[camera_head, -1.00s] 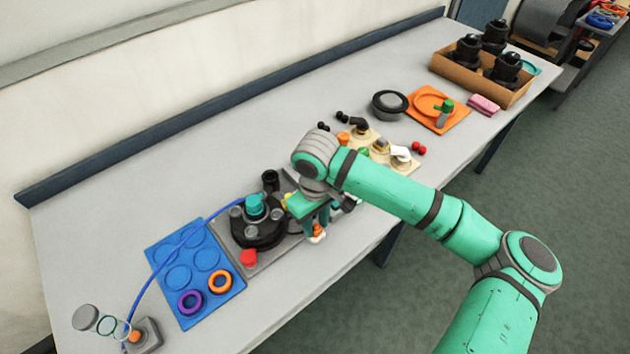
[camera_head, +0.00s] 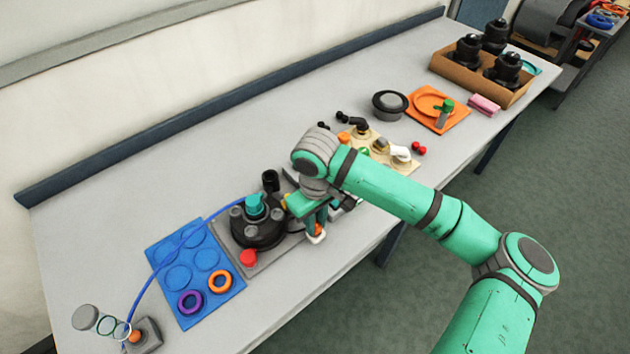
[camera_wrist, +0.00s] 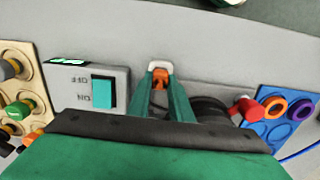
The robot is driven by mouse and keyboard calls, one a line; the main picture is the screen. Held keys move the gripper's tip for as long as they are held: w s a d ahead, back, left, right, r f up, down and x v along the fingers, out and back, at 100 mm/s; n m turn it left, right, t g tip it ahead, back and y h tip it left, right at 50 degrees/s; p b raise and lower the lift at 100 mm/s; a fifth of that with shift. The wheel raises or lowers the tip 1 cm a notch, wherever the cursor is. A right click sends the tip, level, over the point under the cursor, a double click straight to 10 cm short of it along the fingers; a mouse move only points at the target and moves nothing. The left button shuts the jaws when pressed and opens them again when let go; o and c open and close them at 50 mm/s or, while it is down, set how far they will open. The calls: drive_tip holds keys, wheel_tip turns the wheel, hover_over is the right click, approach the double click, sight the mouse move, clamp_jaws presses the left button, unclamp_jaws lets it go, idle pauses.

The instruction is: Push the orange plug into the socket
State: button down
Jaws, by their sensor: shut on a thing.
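My gripper (camera_wrist: 161,82) is shut on the orange plug (camera_wrist: 161,76), which sits between the fingertips in the wrist view. A white rounded piece (camera_wrist: 160,66) shows against the plug's far side; I cannot tell whether it belongs to the plug or to a socket. In the head view the plug (camera_head: 318,228) shows small under my gripper (camera_head: 316,222), near the bench's front edge, right of the black round unit. I cannot make out the socket opening for certain; my arm and gripper hide part of this area.
A grey box with a teal ON/OFF switch (camera_wrist: 103,91) stands left of my fingers in the wrist view. The black round unit (camera_head: 258,228) and red knob (camera_head: 248,257) are close by. A blue mat (camera_head: 197,268) holds purple and orange rings. The back of the bench is clear.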

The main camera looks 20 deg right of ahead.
wheel_tip(320, 180, up, 9)
idle(0.7)
drive_tip(key=shift+f, duration=0.1)
drive_tip(key=w+d, duration=0.2)
drive_tip(key=w, duration=0.5)
drive_tip(key=w+d, duration=0.3)
drive_tip(key=w, duration=0.4)
drive_tip(key=shift+f, duration=0.2)
idle(0.4)
drive_tip(key=shift+f, duration=2.1)
drive_tip(key=shift+f, duration=0.95)
